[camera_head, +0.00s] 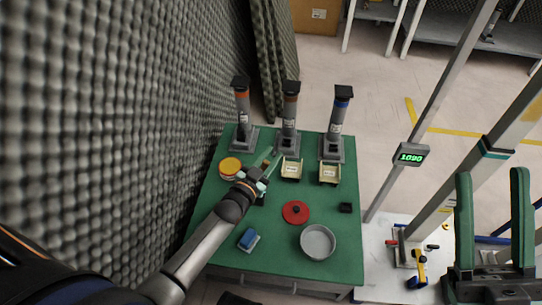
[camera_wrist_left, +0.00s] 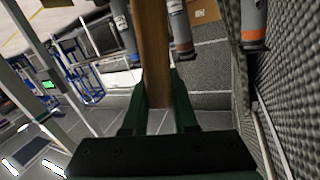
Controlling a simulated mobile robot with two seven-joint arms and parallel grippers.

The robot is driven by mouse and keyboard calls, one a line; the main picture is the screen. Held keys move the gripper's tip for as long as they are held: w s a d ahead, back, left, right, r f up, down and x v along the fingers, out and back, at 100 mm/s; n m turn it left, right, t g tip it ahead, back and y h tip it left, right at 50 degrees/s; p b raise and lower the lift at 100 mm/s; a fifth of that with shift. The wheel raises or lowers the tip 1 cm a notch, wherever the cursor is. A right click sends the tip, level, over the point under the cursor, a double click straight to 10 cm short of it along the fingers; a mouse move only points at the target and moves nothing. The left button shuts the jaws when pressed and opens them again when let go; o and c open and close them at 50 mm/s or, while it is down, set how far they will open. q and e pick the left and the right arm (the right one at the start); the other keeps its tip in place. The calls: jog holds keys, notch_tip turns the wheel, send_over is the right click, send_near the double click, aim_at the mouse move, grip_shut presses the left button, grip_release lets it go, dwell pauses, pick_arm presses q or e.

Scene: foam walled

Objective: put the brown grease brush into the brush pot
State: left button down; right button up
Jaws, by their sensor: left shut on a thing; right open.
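My left gripper (camera_head: 269,162) is over the left-middle of the green table in the head view. In the left wrist view its dark green fingers (camera_wrist_left: 159,100) are shut on the brown grease brush (camera_wrist_left: 155,45), whose plain brown handle runs up out of the picture. The brush's bristles do not show there, and in the head view the gripper mostly hides the brush. I cannot pick out the brush pot for certain; a dark thing (camera_head: 261,199) is partly hidden below the left gripper. My right gripper (camera_head: 492,180) is open and empty at the lower right, off the table.
Three grey dispensers (camera_head: 289,120) stand along the table's (camera_head: 270,258) back edge, two with cream trays (camera_head: 328,173). A yellow-topped tin (camera_head: 230,167), red disc (camera_head: 295,212), grey round pan (camera_head: 318,242), blue block (camera_head: 248,239) and small black block (camera_head: 346,208) sit around. Foam wall (camera_head: 110,120) at left.

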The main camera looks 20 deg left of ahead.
pick_arm(q)
jog(key=c, duration=0.6)
grip_release()
jog(key=shift+s+a+r+p, duration=0.15)
jog(key=shift+s+p, duration=0.5)
jog(key=shift+s, duration=1.45)
jog(key=shift+s+a+r+p, duration=0.1)
jog(key=shift+s+a+p, duration=0.4)
jog(key=shift+s, duration=1.55)
jog(key=shift+s+r+p, duration=0.1)
jog(key=shift+s+p, duration=0.75)
jog(key=shift+s, duration=1.25)
pick_arm(e)
jog(key=shift+s+d+r+n, duration=0.1)
jog(key=shift+d+r+n, duration=0.05)
jog(key=shift+r, duration=0.85)
jog(key=shift+d+r+n, duration=0.1)
jog(key=shift+r+n, duration=0.05)
jog(key=shift+r, duration=0.8)
